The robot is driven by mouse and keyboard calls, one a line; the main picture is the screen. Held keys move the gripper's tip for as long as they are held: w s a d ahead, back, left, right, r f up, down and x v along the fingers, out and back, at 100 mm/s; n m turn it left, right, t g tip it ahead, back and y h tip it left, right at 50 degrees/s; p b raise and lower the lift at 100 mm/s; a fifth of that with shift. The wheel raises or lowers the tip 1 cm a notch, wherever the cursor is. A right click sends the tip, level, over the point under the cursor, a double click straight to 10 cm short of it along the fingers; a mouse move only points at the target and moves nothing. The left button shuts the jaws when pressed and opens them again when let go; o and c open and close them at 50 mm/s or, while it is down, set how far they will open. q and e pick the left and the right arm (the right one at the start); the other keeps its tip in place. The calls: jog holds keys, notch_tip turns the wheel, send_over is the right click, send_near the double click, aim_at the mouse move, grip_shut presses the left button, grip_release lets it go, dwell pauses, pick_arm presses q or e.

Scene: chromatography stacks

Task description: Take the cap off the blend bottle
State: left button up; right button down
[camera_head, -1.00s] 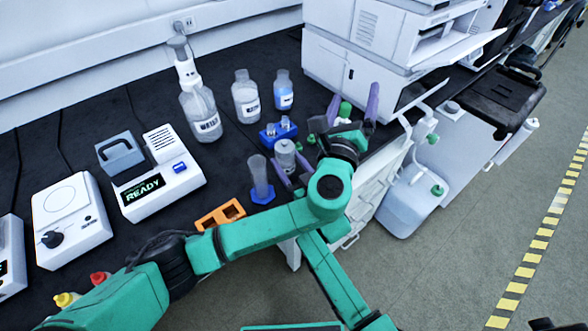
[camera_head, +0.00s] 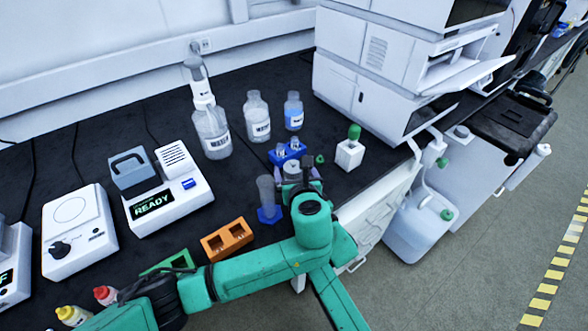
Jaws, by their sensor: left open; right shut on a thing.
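A small clear bottle (camera_head: 291,169) with a greyish top stands near the front edge of the dark bench. I take it for the blend bottle, but its label is hidden. My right gripper is mostly hidden behind my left arm, shut on this bottle low down. My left gripper (camera_head: 308,170) is open close beside the bottle on its right, its fingers partly hidden by its own wrist. A small green cap (camera_head: 319,159) lies on the bench just right of these. No green cap shows on the bottle's top.
Larger bottles (camera_head: 257,118) and a printer-like instrument (camera_head: 370,85) are behind.

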aim_at(294, 170)
pick_arm(q)
jog(key=shift+w+a+f, duration=0.1)
jog(key=shift+w+f, duration=0.15)
jog(key=shift+w, duration=0.3)
grip_shut()
jog(key=shift+r, duration=0.2)
jog(key=shift+r, duration=0.95)
notch_tip(294, 170, up, 4)
pick_arm(e)
grip_release()
